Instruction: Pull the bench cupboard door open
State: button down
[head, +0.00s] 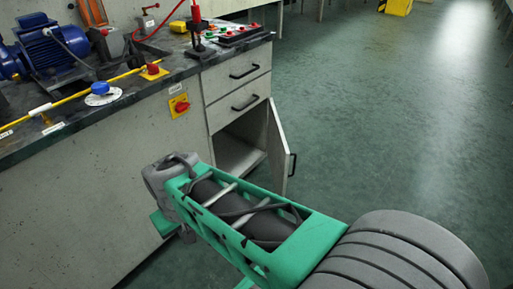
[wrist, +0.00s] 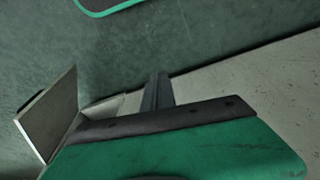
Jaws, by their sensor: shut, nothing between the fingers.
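The bench cupboard door (head: 279,150) stands wide open at the right end of the bench, swung out from its cupboard. Its black handle (head: 292,164) is on the outer face near the free edge. The cupboard opening (head: 237,152) below the drawers shows a pale, empty-looking floor. In the wrist view the door (wrist: 50,113) stands at the left, apart from my gripper (wrist: 157,92), whose dark fingers are together with nothing between them. In the head view my arm hides the fingers and the lower part of the cupboard front.
Two drawers with black handles (head: 244,72) sit above the cupboard and look shut. A red switch on a yellow plate (head: 179,105) is on the bench front. A blue pump motor (head: 52,50) and a control box (head: 238,36) stand on the worktop. The green floor (head: 400,130) to the right is clear.

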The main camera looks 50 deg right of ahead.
jog(key=w+d+r+m+h+p, duration=0.2)
jog(key=w+d+r+m+p, duration=0.25)
jog(key=w+d+p, duration=0.55)
jog(key=m+g+h+p, duration=0.2)
jog(key=m+h+p, duration=0.1)
jog(key=m+h, duration=0.15)
send_near(284, 152)
notch_tip(284, 152, down, 4)
jog(key=w, duration=0.3)
jog(key=s+d+b, duration=0.1)
jog(key=s+d, duration=0.1)
jog(key=shift+s+d+n+h, duration=0.25)
jog(key=shift+s+d+n, duration=0.05)
jog(key=shift+f, duration=0.1)
